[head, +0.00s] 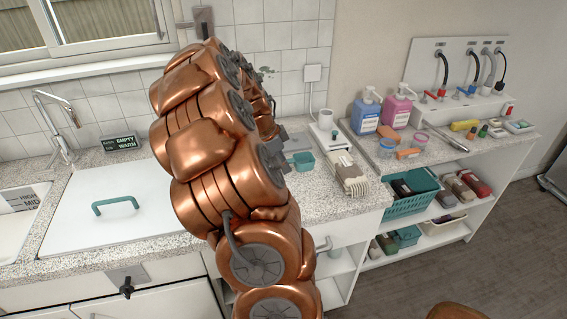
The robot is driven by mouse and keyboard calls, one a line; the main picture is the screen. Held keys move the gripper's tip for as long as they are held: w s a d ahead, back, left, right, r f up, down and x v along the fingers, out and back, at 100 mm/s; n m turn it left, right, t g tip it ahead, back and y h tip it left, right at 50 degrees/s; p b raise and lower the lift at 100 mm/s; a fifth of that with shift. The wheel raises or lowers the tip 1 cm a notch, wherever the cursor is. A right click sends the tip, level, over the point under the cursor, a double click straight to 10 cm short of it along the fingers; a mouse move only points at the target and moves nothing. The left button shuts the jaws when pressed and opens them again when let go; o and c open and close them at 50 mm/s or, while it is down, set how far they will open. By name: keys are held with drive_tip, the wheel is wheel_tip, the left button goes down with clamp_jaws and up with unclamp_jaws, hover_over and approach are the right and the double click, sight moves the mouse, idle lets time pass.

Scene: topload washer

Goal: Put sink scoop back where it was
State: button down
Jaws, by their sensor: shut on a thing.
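The sink scoop (303,161) seems to be the small teal piece just right of my arm, over the speckled counter. My gripper (285,147) is mostly hidden behind my copper arm; a dark grey part of it shows right beside the teal piece. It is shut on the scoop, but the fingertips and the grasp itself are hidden. I cannot tell whether the scoop touches the counter.
A white lid with a teal handle (115,205) lies left of my arm, near the faucet (55,125). Right are a folded cloth stack (347,175), pump bottles (397,108) and a teal basket (412,200). Bare counter (310,200) lies in front of the scoop.

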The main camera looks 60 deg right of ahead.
drive_tip(key=shift+f+b, duration=0.45)
drive_tip(key=shift+f, duration=0.15)
drive_tip(key=c, duration=1.1)
unclamp_jaws()
drive_tip(key=shift+c, duration=0.2)
drive_tip(key=shift+r, duration=0.15)
drive_tip(key=shift+r+p, duration=0.55)
drive_tip(key=shift+p, duration=0.1)
drive_tip(key=b+v, duration=0.3)
drive_tip(key=v, duration=0.9)
